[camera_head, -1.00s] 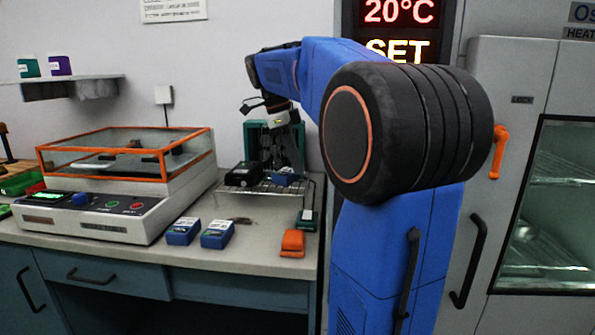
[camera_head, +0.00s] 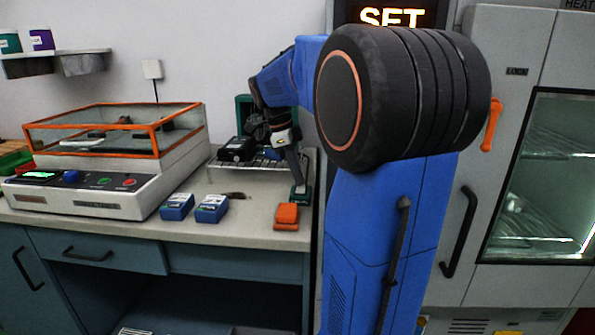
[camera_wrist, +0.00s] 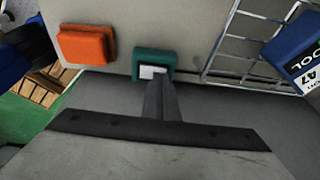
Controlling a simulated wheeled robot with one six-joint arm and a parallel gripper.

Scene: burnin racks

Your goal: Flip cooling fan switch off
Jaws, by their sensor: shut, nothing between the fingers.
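A small green box with a pale rocker-like top, which looks like the fan switch (camera_head: 300,196), sits on the bench near its right edge. In the wrist view the switch (camera_wrist: 154,62) lies straight ahead of the fingers, its white face partly covered by them. My gripper (camera_head: 297,180) is shut and empty, pointing down at the switch. In the wrist view the closed fingertips (camera_wrist: 158,80) are at or just over its white face; I cannot tell whether they touch. The rocker's position is too small to read. The green fan unit (camera_head: 243,108) behind is mostly hidden by my arm.
An orange box (camera_head: 286,216) sits just in front of the switch. A wire rack (camera_head: 222,170) bearing a black device (camera_head: 238,149) stands behind. Two blue boxes, one here (camera_head: 212,208), and an orange-framed machine (camera_head: 82,196) are to the left.

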